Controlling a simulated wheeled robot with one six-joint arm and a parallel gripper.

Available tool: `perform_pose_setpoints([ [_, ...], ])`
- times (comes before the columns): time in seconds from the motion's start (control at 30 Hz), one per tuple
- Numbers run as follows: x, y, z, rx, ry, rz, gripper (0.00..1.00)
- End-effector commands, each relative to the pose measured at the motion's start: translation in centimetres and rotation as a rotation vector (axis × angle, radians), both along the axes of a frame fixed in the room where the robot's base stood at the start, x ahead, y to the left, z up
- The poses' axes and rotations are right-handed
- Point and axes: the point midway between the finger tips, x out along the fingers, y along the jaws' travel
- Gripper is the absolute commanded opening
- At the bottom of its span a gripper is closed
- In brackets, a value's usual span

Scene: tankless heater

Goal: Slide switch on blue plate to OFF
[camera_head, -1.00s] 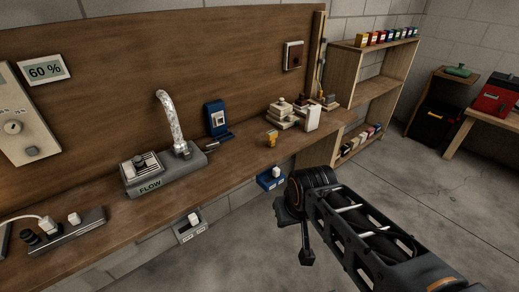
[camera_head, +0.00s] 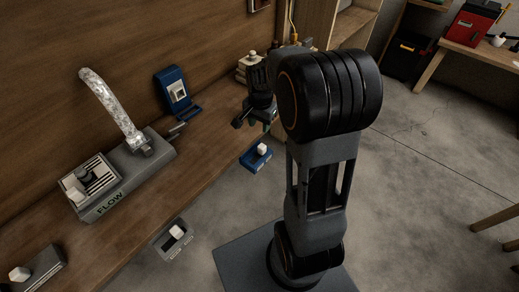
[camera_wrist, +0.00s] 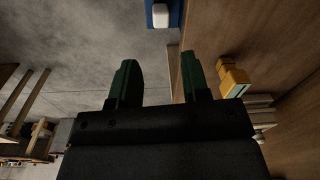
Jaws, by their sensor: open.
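A blue plate (camera_head: 249,161) with a white switch knob (camera_head: 262,149) sits at the front edge of the bench. In the wrist view the blue plate (camera_wrist: 178,8) and its white knob (camera_wrist: 160,15) show at the top edge, partly cut off. My gripper (camera_head: 254,122) is above and behind the plate, over the bench side, and apart from it. In the wrist view my gripper (camera_wrist: 159,78) is open, with two green fingers and nothing between them. The plate's markings are too small to read.
A blue stand (camera_head: 172,109) with a pale switch stands upright on the bench. A grey FLOW unit (camera_head: 97,201) with a silver hose is left of it. A grey plate (camera_head: 165,242) with a white knob is on the bench front. A yellow object (camera_wrist: 232,76) is right of my fingers.

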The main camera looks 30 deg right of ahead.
Motion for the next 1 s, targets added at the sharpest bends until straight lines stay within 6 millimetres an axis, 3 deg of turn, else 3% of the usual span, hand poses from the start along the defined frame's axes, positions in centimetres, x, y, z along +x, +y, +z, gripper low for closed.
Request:
perform_pose_setpoints([
  [0.23, 1.7, -1.7, -3.5, 0.013, 0.047, -0.159, 0.43],
  [0.8, 1.8, -1.5, -13.4, 0.014, 0.051, -0.164, 0.43],
  [1.0, 1.8, -1.5, -15.8, 0.014, 0.050, -0.163, 0.43],
])
